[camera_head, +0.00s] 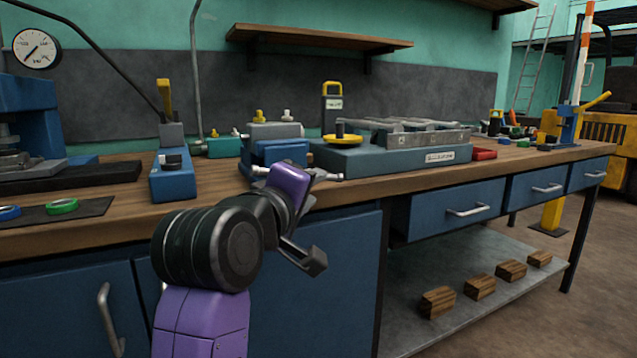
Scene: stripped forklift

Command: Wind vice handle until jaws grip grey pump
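The vice (262,152) is a blue block on the bench top, partly hidden behind my purple wrist. The grey pump (274,131) sits at its top, with yellow and white fittings standing up from it. Contact between the jaws and the pump is too small to make out. A short silver bar, which looks like the vice handle (332,177), sticks out at the vice's front right. My gripper (313,178) is at this bar, by the bench's front edge. Its fingers are small and partly hidden by my wrist, so I cannot tell whether they close on the bar.
A blue-grey plate (365,158) carrying a metal frame lies right of the vice. A blue tool (172,180) with a yellow lever stands to the left. Blue drawers (456,208) are below the bench. Wooden blocks (438,302) lie on the lower shelf.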

